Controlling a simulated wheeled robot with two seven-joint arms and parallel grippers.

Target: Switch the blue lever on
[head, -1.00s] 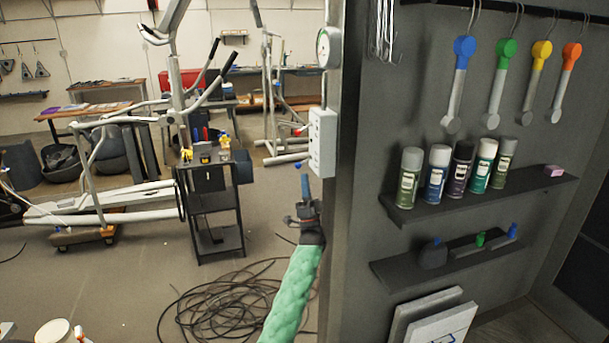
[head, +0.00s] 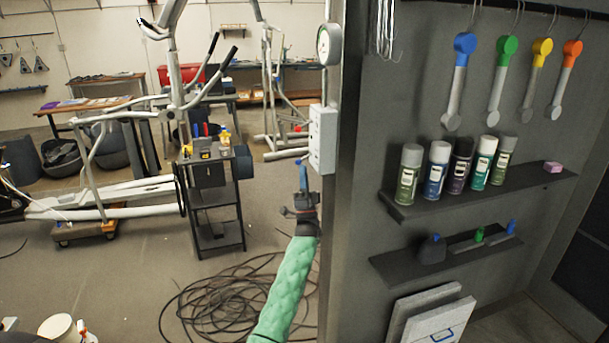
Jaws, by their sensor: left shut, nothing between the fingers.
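A pale box (head: 322,140) is fixed to the left edge of the dark wall panel, below a round gauge. A small blue tip (head: 298,162) shows just left of the box's lower part; I cannot tell surely whether it is the blue lever. My left gripper (head: 303,176), on the green-sleeved arm, points up just below and left of the box. Its narrow blue fingers are together and empty. The tip overlaps the small blue part in the picture, and I cannot tell if they touch. My right gripper is out of view.
The round gauge (head: 324,45) sits above the box. The panel carries a shelf (head: 500,198) of spray cans and hanging coloured tools. A black cart (head: 216,215) stands left of my gripper, and coiled cable (head: 215,305) lies on the floor.

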